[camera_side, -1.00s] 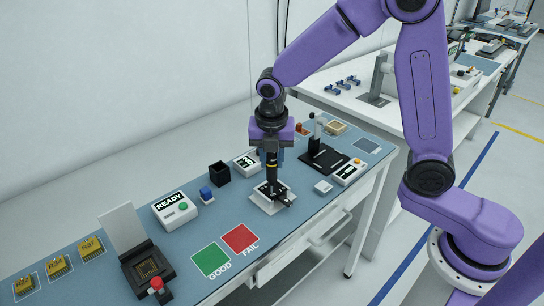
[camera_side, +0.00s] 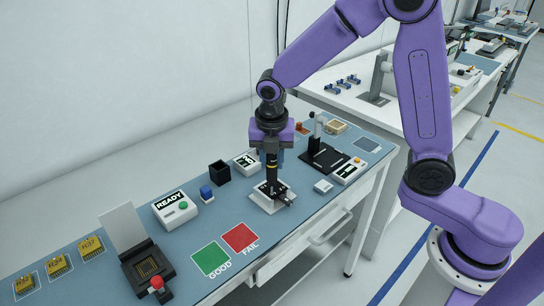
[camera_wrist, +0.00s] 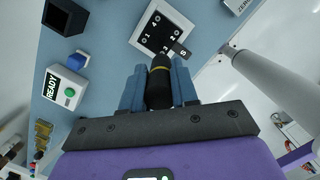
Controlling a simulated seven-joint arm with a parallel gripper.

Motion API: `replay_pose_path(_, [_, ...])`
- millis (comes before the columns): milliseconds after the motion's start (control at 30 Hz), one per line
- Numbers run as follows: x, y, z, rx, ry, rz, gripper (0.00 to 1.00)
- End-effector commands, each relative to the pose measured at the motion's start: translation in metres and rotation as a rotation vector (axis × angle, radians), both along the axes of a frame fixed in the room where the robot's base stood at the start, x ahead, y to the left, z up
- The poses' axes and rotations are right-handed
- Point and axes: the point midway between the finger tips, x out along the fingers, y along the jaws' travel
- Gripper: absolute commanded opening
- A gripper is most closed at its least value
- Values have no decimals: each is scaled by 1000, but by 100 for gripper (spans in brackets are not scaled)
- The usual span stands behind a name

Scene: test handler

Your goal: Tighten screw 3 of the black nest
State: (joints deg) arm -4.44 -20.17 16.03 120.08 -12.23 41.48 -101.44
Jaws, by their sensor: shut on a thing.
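The black nest (camera_side: 282,188) sits on a white plate (camera_side: 262,201) near the front edge of the blue bench. In the wrist view the nest (camera_wrist: 158,28) shows white numbers 1 to 4 and a grey tab marked S.
A READY box (camera_side: 176,208), a blue block (camera_side: 206,193) and an open black bin (camera_side: 219,172) stand left of the nest. A black stand (camera_side: 324,157) and a white display box (camera_side: 349,172) are to the right. Green GOOD (camera_side: 211,258) and red FAIL (camera_side: 240,238) pads lie at front left.

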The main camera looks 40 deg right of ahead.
Motion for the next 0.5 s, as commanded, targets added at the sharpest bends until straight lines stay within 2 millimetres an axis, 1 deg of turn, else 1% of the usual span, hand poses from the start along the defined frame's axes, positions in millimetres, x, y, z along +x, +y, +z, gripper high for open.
replay_pose_path(500, [0, 0, -5, 0, 0, 0, 0])
